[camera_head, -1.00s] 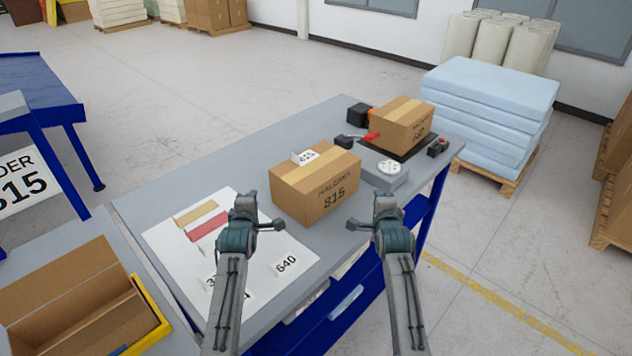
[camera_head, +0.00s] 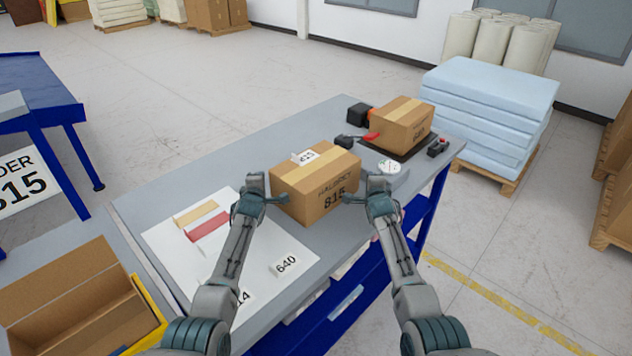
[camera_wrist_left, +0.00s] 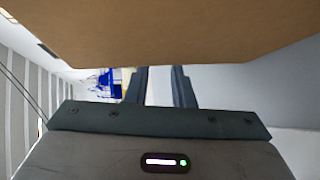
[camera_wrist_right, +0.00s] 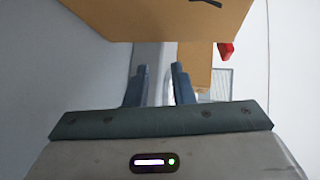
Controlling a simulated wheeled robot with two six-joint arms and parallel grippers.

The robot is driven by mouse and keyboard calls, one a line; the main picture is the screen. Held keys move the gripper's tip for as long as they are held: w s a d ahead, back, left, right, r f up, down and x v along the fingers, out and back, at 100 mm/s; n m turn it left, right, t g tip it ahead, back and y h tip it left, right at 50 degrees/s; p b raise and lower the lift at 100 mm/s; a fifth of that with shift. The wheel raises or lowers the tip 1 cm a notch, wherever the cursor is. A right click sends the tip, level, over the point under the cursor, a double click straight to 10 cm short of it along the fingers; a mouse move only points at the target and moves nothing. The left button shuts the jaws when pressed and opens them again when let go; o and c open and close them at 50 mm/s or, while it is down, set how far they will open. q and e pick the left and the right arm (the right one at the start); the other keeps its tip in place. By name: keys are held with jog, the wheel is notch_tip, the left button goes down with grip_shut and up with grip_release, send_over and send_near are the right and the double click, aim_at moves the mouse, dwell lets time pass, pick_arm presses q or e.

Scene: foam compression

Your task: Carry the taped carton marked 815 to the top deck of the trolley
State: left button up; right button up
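The taped carton marked 815 (camera_head: 318,188) sits upright on the grey bench, a paper tag on its top. My left gripper (camera_head: 279,199) is at its left side and my right gripper (camera_head: 353,197) is at its right side. Both have a small gap between their fingers with nothing in it. The carton fills the top of the left wrist view (camera_wrist_left: 180,30) and shows in the right wrist view (camera_wrist_right: 165,18). I cannot tell whether the fingers touch it. A blue stand (camera_head: 45,82) at the left carries an order 815 sign (camera_head: 22,183); I cannot tell whether it is the trolley.
Another taped carton (camera_head: 402,125) stands on a black plate at the bench's far end, beside a red-tipped device. A white sheet (camera_head: 175,245) with coloured strips and number cards lies at the bench's near left. An open carton (camera_head: 80,300) is at lower left. Blue foam slabs (camera_head: 487,110) stand right.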

pick_arm(q)
jog(key=shift+w+f, duration=0.1)
jog(key=shift+w, duration=0.25)
pick_arm(e)
jog(key=shift+w+f, duration=0.1)
jog(key=shift+w, duration=0.25)
pick_arm(q)
jog(key=shift+d, duration=0.45)
pick_arm(e)
jog(key=shift+a, duration=0.45)
pick_arm(q)
jog(key=shift+s+d, duration=0.2)
jog(key=shift+d, duration=0.1)
pick_arm(e)
jog(key=shift+s+a, duration=0.2)
jog(key=shift+a, duration=0.1)
pick_arm(q)
jog(key=shift+w+d, duration=0.1)
pick_arm(e)
jog(key=shift+w+a, duration=0.1)
pick_arm(q)
jog(key=shift+d, duration=0.15)
pick_arm(e)
jog(key=shift+a, duration=0.2)
